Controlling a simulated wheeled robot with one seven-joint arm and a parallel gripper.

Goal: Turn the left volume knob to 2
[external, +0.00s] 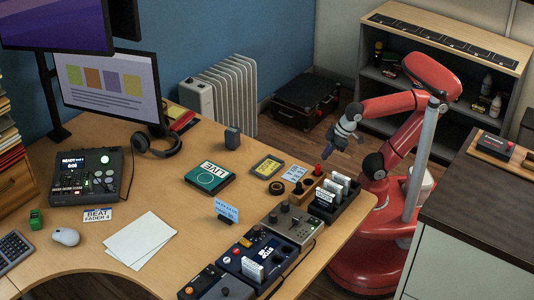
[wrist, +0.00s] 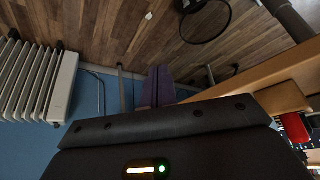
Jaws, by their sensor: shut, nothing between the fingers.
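A grey panel box (external: 293,229) with small dark knobs lies near the desk's right edge in the external view. Beside it is a dark unit with a blue panel (external: 252,248), and another dark control box (external: 212,288) sits at the front. The knob labels and pointer positions are too small to read, so I cannot tell which is the left volume knob. My gripper (external: 338,141) is raised beyond the desk's right edge, apart from these boxes. In the wrist view its fingers (wrist: 158,88) look shut and empty. No knob shows in the wrist view.
A wooden holder with white cards (external: 314,188) and a red-topped piece (external: 318,170) stand at the desk edge near my arm. A blue sign (external: 226,211) stands left of the boxes. A white radiator (external: 222,92) and dark case (external: 305,100) are behind. White paper (external: 140,240) lies on the desk.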

